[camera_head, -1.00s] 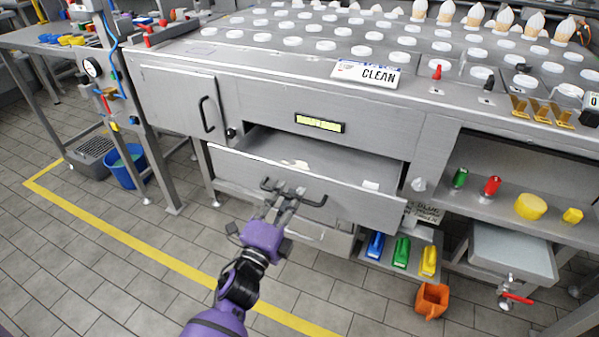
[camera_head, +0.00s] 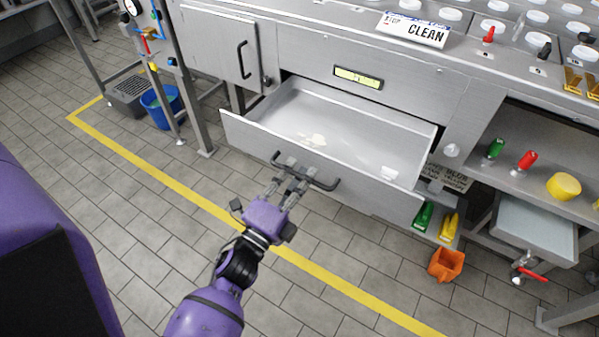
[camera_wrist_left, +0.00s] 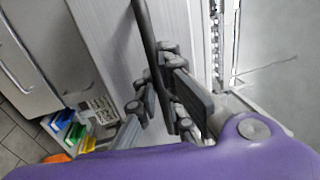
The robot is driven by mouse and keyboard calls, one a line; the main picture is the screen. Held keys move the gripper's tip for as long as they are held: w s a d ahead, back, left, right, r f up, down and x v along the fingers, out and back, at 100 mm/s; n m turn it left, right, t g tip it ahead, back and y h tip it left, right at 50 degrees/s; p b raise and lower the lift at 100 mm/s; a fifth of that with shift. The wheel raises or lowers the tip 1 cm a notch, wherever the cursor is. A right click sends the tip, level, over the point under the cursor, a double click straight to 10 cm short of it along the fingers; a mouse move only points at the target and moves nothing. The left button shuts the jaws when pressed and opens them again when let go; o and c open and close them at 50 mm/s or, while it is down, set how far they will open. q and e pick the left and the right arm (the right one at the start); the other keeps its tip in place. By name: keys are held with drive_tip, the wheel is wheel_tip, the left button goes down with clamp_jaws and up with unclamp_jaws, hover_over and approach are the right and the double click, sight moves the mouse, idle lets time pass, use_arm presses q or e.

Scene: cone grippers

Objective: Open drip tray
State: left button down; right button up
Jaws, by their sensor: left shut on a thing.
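The drip tray (camera_head: 345,132) is a wide grey metal drawer under the machine's top. It is pulled well out, and its inside shows pale patches and a small white piece. A dark bar handle (camera_head: 325,184) runs across its front. My left gripper (camera_head: 293,174) is shut on this handle, with its purple wrist below and in front. In the left wrist view the fingers (camera_wrist_left: 172,95) lie on both sides of the dark handle bar (camera_wrist_left: 150,50). My right gripper is not in view.
An orange container (camera_head: 446,264) stands on the floor right of the tray. A blue bucket (camera_head: 160,105) stands at the left. A shelf with a green item, a red item and a yellow tub (camera_head: 564,187) is at the right. The tiled floor in front is clear.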

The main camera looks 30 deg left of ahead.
use_arm(q)
drive_tip(key=c, duration=1.8)
unclamp_jaws()
drive_tip(key=shift+c, duration=0.2)
drive_tip(key=shift+s+f, duration=0.1)
drive_tip(key=shift+s, duration=0.15)
drive_tip(key=s+f, duration=0.1)
drive_tip(key=s, duration=0.6)
drive_tip(key=shift+a+f, duration=0.15)
